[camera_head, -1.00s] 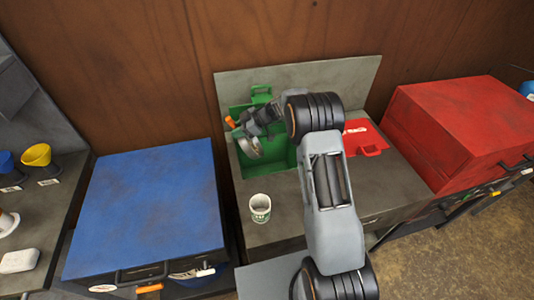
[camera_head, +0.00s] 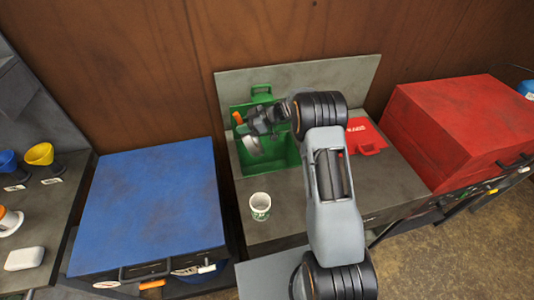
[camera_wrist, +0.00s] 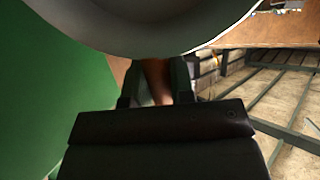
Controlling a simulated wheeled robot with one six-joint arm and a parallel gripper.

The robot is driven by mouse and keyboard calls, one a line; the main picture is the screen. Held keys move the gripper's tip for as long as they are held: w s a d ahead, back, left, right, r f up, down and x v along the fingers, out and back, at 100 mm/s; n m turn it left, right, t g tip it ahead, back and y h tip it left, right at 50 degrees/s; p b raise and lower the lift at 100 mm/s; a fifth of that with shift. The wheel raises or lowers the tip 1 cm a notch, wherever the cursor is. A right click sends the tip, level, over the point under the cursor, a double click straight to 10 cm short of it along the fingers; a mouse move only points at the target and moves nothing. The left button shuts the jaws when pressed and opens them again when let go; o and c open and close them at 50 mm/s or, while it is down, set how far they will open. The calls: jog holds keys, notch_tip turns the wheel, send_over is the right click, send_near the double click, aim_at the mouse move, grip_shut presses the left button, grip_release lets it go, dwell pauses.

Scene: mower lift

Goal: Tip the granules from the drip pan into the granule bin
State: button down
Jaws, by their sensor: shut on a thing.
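My gripper (camera_head: 254,122) is shut on the orange handle (camera_head: 238,117) of the drip pan and holds it over the open green bin (camera_head: 282,154), which I take to be the granule bin. The pale grey pan (camera_head: 252,146) is small in the head view, steeply tilted and partly hidden by my gripper. In the wrist view the pan (camera_wrist: 150,25) fills the top with its rounded underside, and the handle (camera_wrist: 157,82) shows between my fingers. The green wall (camera_wrist: 40,100) fills the left there. I see no granules, and the pan's inside is hidden.
A white cup (camera_head: 260,206) stands on the grey bench (camera_head: 275,227) in front of the bin. A red dustpan-like piece (camera_head: 364,138) is right of my arm. A blue cabinet (camera_head: 150,205) stands left, a red cabinet (camera_head: 465,130) right. A back panel (camera_head: 350,80) rises behind the bin.

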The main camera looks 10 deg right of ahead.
jog(key=shift+d+r+y+b, duration=0.2)
jog(key=shift+d+y+b, duration=0.25)
jog(key=shift+b, duration=0.6)
jog(key=shift+d+r+y+b, duration=0.2)
jog(key=shift+d+b, duration=0.35)
jog(key=shift+b, duration=0.5)
jog(key=shift+d, duration=0.1)
jog(key=d+b, duration=0.1)
jog(key=d+y+b, duration=0.1)
jog(key=b, duration=0.1)
jog(key=d+y+b, duration=0.1)
jog(key=b, duration=0.1)
jog(key=shift+d+r+t, duration=0.3)
jog(key=shift+d+r, duration=0.05)
jog(key=shift+d+r+m+y+b, duration=0.15)
jog(key=shift+d+y+b, duration=0.35)
jog(key=shift+b, duration=0.4)
jog(key=shift+d+r+m+y+b, duration=0.15)
jog(key=shift+d+y+b, duration=0.1)
jog(key=shift+d+b, duration=0.45)
jog(key=shift+d+f+y+b, duration=0.1)
jog(key=shift+d+y+b, duration=0.95)
jog(key=shift+b, duration=0.8)
jog(key=shift+d+f+m+t+y+b, duration=0.25)
jog(key=shift+d+y+b, duration=0.2)
jog(key=shift+d+b, duration=0.4)
jog(key=shift+d+f+m+t+y+b, duration=0.1)
jog(key=shift+d+m+t+y+b, duration=0.25)
jog(key=shift+d+b, duration=0.5)
